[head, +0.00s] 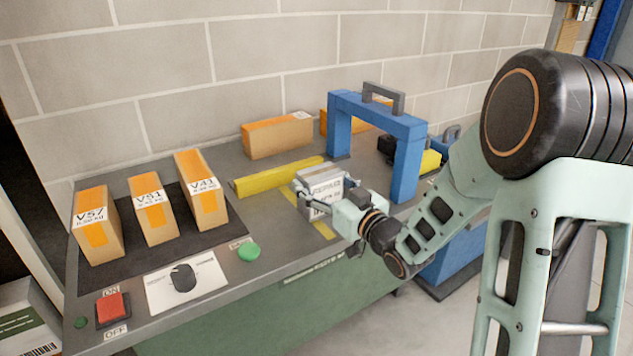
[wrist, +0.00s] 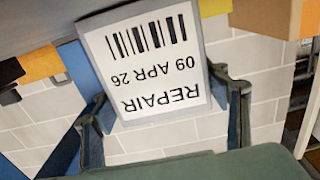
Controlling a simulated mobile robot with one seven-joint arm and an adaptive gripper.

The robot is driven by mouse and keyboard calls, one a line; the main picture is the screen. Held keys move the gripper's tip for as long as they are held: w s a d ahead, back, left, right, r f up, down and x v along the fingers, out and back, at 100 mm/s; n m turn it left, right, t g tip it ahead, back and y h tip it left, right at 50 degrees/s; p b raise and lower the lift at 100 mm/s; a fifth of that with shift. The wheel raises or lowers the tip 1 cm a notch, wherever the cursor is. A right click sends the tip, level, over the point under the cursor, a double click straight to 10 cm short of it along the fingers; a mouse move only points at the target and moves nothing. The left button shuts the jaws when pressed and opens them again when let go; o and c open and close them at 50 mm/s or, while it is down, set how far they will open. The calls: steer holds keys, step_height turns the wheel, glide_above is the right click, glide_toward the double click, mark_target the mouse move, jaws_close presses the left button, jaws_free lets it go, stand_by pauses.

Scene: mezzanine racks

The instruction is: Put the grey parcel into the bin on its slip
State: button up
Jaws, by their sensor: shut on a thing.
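The grey parcel (head: 318,183) is by the blue arch, above or on the bench; whether it touches the bench is not clear. Its white slip faces the wrist camera and reads REPAIR, 09 APR 26, with a barcode, upside down in the wrist view (wrist: 153,60). My gripper (head: 322,204) is shut on the parcel, with one finger at each side in the wrist view (wrist: 160,95). I cannot make out any bin marked REPAIR in these views.
A blue arch (head: 408,165) stands right of the parcel, and a yellow bar (head: 278,177) lies behind it. Cartons marked V57 (head: 98,228), V51 (head: 153,210) and V41 (head: 201,192) stand on a dark mat. A red button (head: 110,306) and a dial (head: 183,277) are at the front.

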steer(key=shift+r, duration=0.15)
steer(key=shift+f, duration=0.2)
steer(key=o, duration=1.4)
